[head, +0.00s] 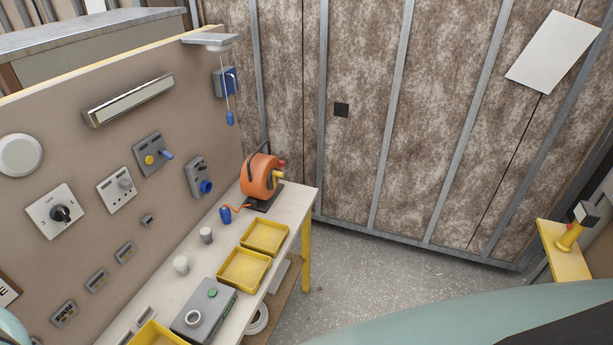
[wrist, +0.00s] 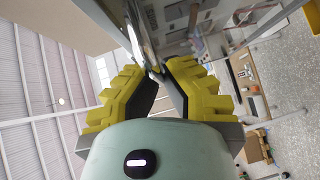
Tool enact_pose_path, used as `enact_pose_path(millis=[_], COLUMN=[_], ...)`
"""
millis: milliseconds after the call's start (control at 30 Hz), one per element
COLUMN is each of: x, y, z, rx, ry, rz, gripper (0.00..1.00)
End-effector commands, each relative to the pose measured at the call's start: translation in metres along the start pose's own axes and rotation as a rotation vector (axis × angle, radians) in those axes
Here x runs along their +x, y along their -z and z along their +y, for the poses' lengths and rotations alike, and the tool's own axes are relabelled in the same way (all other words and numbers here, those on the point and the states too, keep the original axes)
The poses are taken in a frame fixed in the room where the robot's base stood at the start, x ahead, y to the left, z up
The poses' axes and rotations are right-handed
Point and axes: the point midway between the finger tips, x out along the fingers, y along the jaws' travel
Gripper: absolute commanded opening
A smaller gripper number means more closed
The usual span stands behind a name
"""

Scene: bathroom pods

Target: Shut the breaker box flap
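My gripper (wrist: 159,72) shows in the wrist view, with its two yellow-backed fingers slanting together until the tips nearly meet. A thin, shiny edge (wrist: 136,46) stands right at the fingertips, beside a grey, glossy panel (wrist: 205,22) with dark parts on it. This may be the breaker box and its flap, seen very close and partly cut off. I cannot tell whether the tips touch the edge or only stand in front of it. No breaker box can be made out for sure in the head view, and the gripper does not show there.
In the head view, a brown board carries switches and sockets (head: 115,187). The bench (head: 293,202) below holds an orange cable reel (head: 259,176), yellow trays (head: 265,236) and a grey button box (head: 204,313). Grey floor (head: 370,265) is clear right of the bench.

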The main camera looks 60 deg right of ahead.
Motion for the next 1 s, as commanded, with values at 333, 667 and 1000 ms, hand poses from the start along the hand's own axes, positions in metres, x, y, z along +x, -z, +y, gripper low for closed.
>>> enact_pose_path(millis=[333,667,1000], x=[0.0028,0.0025,0.0026], y=[-0.0042,-0.0063,-0.0044], z=[0.0001,0.0000,0.0007], rx=[0.023,0.021,0.020], ry=[0.026,0.026,0.024], rz=[-0.003,-0.007,-0.004], gripper=[0.00,0.18,0.39])
